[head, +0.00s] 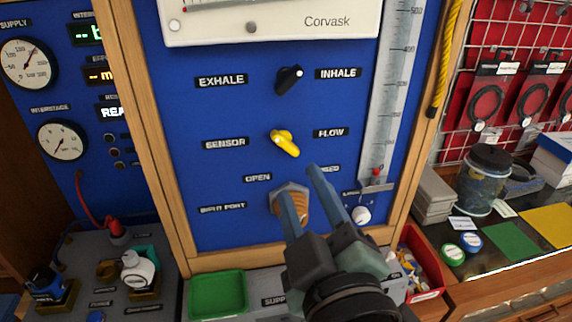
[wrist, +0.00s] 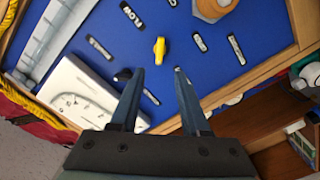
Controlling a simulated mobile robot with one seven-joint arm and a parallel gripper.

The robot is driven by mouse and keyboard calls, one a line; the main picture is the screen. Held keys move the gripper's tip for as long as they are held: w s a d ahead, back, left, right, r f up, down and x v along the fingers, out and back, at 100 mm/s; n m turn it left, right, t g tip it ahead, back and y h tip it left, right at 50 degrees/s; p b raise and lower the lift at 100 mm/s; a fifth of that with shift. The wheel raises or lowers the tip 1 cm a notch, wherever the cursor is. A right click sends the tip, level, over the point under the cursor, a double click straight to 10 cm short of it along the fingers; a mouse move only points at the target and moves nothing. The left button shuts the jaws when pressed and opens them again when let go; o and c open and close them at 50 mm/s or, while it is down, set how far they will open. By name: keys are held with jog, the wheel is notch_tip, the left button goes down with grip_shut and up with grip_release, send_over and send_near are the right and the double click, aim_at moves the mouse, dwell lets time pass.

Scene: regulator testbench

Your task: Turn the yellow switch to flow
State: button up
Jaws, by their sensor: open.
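The yellow switch (head: 285,143) is on the blue panel between the SENSOR label (head: 225,143) on its left and the FLOW label (head: 331,133) on its right. Its long handle slants from upper left to lower right in the head view. My gripper (head: 299,182) is open and empty, in front of the panel and just below the switch. In the wrist view the switch (wrist: 160,50) lies beyond the gap between my two fingertips (wrist: 159,71), apart from both. My left finger covers part of the brass fitting (head: 303,203) in the head view.
A black EXHALE/INHALE knob (head: 289,79) sits above the switch. A clear flow tube (head: 387,100) stands at the right, with a small white knob (head: 361,215) low beside it. A wooden frame (head: 150,150) edges the panel. A green tray (head: 218,294) lies below.

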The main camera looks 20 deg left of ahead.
aim_at(284, 146)
jog(key=p+x, duration=0.4)
jog(key=x, duration=0.5)
jog(key=shift+w+a+r, duration=0.15)
jog(key=shift+w+a, duration=0.25)
jog(key=shift+w, duration=0.15)
grip_shut()
